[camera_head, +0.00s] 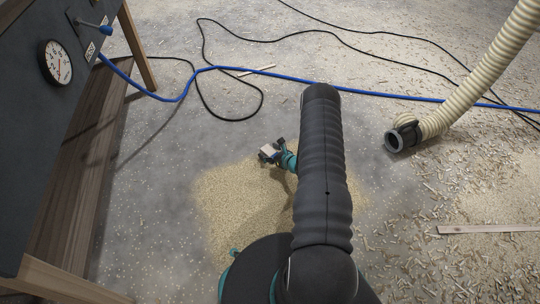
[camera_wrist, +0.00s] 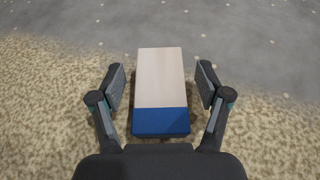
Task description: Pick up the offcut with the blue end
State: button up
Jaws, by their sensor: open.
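The offcut is a pale wooden block with a blue end. In the wrist view the offcut (camera_wrist: 160,85) lies between the two fingers of my gripper (camera_wrist: 160,90), its blue end toward my palm. A gap shows on each side of it, so the fingers are open and apart from it. In the head view the offcut (camera_head: 268,150) shows small at my gripper (camera_head: 271,151), at the far edge of a sawdust patch. My arm hides part of the floor to its right.
A sawdust patch (camera_head: 230,205) covers the floor around my gripper. A blue hose (camera_head: 350,93) and black cables (camera_head: 262,98) cross the floor beyond. A ribbed duct (camera_head: 470,88) hangs at right. A dark bench (camera_head: 35,150) stands at left. A wood strip (camera_head: 485,229) lies at right.

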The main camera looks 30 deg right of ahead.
jog(key=shift+x, duration=1)
jog(key=c, duration=1.2)
jog(key=shift+r, duration=0.1)
